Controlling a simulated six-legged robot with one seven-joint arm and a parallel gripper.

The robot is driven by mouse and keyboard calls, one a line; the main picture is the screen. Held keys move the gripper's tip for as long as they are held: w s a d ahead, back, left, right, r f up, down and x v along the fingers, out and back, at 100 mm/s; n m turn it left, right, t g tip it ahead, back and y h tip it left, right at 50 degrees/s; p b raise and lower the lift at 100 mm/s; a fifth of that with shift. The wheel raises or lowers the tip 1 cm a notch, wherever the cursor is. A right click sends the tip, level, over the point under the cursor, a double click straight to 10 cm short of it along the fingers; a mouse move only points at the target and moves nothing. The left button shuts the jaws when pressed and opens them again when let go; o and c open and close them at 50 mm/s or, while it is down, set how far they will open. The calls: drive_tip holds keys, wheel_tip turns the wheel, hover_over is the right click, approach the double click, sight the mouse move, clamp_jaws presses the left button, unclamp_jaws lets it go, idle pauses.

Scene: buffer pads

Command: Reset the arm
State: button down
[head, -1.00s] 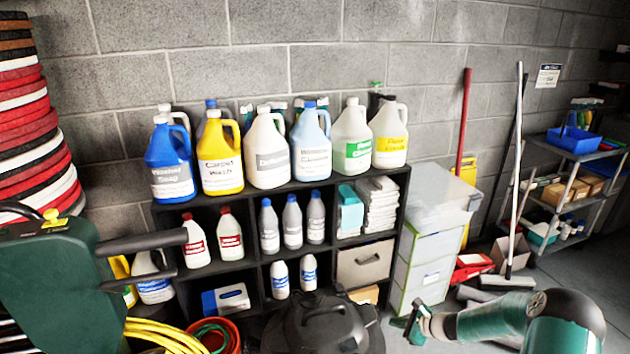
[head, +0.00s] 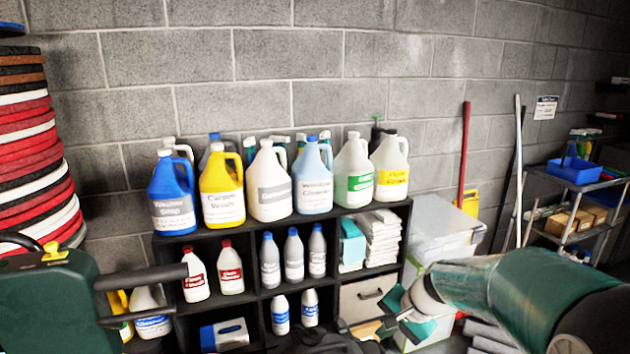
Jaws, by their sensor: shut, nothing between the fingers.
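My gripper (head: 398,312) is at the lower right of the head view, at the end of my green and white arm.
A black shelf (head: 409,212) carries several large jugs on top and bottles below. Stacked red, white and black pads (head: 35,150) stand at left, beside a dark green machine (head: 50,300).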

drive_tip(key=s+r+n+t+h, duration=0.1)
drive_tip(key=s+r+n, duration=0.3)
drive_tip(key=s, duration=0.7)
drive_tip(key=s+r+n+t+h, duration=0.1)
drive_tip(key=s+r+n+h, duration=0.2)
drive_tip(key=s+r, duration=0.4)
drive_tip(key=s+n, duration=0.1)
drive_tip(key=s, duration=0.4)
drive_tip(key=shift+r+h, duration=0.3)
drive_tip(key=shift+r, duration=0.05)
drive_tip(key=shift+d, duration=0.35)
